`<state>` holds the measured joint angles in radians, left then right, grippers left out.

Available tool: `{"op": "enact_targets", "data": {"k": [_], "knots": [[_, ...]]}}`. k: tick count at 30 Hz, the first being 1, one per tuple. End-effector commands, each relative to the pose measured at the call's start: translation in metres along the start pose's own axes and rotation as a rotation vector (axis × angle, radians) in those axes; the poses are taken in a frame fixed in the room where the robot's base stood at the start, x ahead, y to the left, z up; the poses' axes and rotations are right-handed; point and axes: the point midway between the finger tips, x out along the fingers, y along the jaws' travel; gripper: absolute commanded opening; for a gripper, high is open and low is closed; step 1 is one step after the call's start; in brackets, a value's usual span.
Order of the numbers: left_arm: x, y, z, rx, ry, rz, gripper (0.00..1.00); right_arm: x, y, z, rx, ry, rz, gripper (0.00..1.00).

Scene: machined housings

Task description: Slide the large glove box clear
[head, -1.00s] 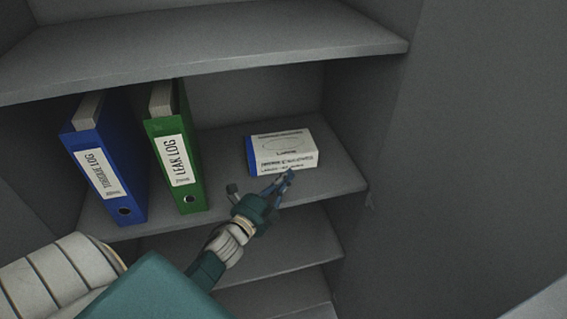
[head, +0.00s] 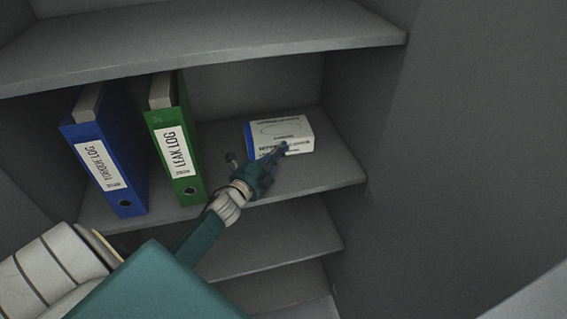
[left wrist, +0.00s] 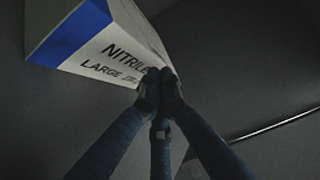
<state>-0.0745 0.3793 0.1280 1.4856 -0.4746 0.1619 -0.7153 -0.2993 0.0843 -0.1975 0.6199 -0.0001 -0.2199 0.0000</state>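The white and blue glove box (head: 290,130) lies on the middle shelf, right of the binders. In the left wrist view its near face (left wrist: 120,55) reads "NITRILE" and "LARGE". My left gripper (head: 283,149) reaches in from the lower left, its fingertips in front of the box's near face. In the left wrist view the left gripper (left wrist: 158,92) has its dark fingers drawn together, with the tips at the box's lower edge and seemingly touching it. Nothing shows between the fingers. My right gripper is not in view.
A blue binder (head: 95,150) and a green binder (head: 172,130) stand upright left of the box. The shelf (head: 330,172) is clear to the box's right, up to the side wall (head: 350,100). Another shelf (head: 400,35) runs above.

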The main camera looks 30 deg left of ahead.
Motion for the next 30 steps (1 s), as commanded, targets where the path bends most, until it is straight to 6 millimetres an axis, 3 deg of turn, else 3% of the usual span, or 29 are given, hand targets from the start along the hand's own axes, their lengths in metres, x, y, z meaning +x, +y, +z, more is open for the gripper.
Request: {"op": "enact_targets", "data": {"k": [1, 6, 12, 23, 30], "knots": [[0.011, 0.004, 0.012, 0.007, -0.002, -0.003, 0.0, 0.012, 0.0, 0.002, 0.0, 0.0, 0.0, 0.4], [0.035, 0.004, 0.036, 0.003, -0.002, 0.0, 0.0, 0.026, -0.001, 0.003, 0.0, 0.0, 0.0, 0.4], [0.041, 0.001, 0.043, -0.001, -0.003, 0.001, 0.0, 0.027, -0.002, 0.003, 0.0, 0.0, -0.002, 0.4], [0.036, 0.001, 0.042, -0.001, -0.002, 0.001, 0.0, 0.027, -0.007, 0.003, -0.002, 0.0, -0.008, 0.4], [-0.001, 0.002, 0.042, 0.0, -0.002, 0.003, 0.0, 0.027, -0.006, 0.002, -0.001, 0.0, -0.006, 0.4]]}}
